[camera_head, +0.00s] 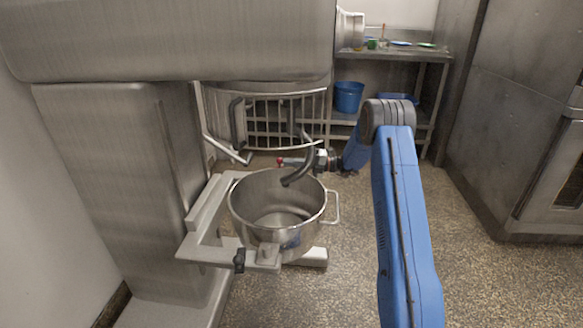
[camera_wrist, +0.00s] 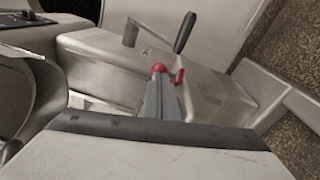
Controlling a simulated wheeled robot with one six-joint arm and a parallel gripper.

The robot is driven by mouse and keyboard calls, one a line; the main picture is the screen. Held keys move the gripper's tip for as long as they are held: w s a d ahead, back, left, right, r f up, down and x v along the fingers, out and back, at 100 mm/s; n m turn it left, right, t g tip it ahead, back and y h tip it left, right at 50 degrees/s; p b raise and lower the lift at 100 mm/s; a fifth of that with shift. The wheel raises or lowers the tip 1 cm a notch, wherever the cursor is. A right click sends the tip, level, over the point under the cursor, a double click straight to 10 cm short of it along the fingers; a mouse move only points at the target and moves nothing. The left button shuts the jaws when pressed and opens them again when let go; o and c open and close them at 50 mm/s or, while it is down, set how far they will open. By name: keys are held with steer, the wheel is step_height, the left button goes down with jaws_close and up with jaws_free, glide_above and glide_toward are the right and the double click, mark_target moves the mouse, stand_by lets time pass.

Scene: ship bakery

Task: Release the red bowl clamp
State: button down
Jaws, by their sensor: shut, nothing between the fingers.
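The red bowl clamp (camera_wrist: 177,77), with a round red knob (camera_wrist: 158,69), shows in the wrist view at the tips of my shut gripper (camera_wrist: 160,90). The fingertips overlap the clamp in that view; I cannot tell whether they touch it. In the head view the red part (camera_head: 280,162) is a small spot at the far rim side of the steel bowl (camera_head: 275,215). The bowl sits upright in the mixer's cradle arms (camera_head: 205,225).
A black-handled lever (camera_wrist: 185,32) stands just beyond the clamp in the wrist view. The mixer head (camera_head: 170,40) overhangs the bowl, and a wire guard (camera_head: 265,115) hangs behind it. A black knob (camera_head: 239,260) is on the near cradle arm. A shelf with a blue bucket (camera_head: 349,97) stands behind.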

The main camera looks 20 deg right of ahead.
steer(key=w+a+n+g, duration=0.1)
steer(key=w+a+g, duration=0.1)
steer(key=w, duration=0.4)
steer(key=shift+w+a+y, duration=0.3)
steer(key=shift+a, duration=0.1)
steer(key=shift+n, duration=0.3)
stand_by(0.4)
steer(key=s+d, duration=0.2)
steer(key=d, duration=1.5)
steer(key=shift+s+d+f, duration=0.15)
steer(key=shift+s+f, duration=0.2)
steer(key=shift+f, duration=0.1)
steer(key=shift+d, duration=0.1)
